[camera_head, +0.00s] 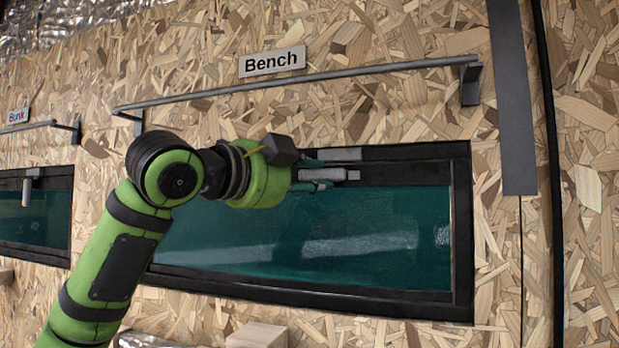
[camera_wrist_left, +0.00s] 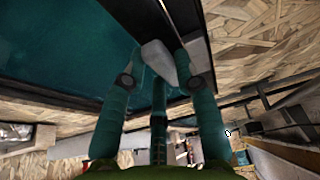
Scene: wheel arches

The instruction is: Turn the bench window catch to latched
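The bench window catch (camera_head: 322,174) is a small grey handle at the top frame of the window under the "Bench" sign, lying roughly level along the frame. A flat grey piece (camera_head: 340,154) sits just above it. The catch also shows in the left wrist view (camera_wrist_left: 159,62), between my fingertips. My left gripper (camera_head: 316,175) reaches in from the left; its teal fingers are bent in around the catch and appear to touch it on both sides. They hide part of it. My right gripper is in neither view.
The bench window (camera_head: 370,240) has dark teal glass in a black frame. A grey rail (camera_head: 300,83) runs above it, below the "Bench" sign (camera_head: 272,62). At the left, the bunk window's catch (camera_head: 27,191) hangs down. A pale wooden block (camera_head: 256,335) is below the window.

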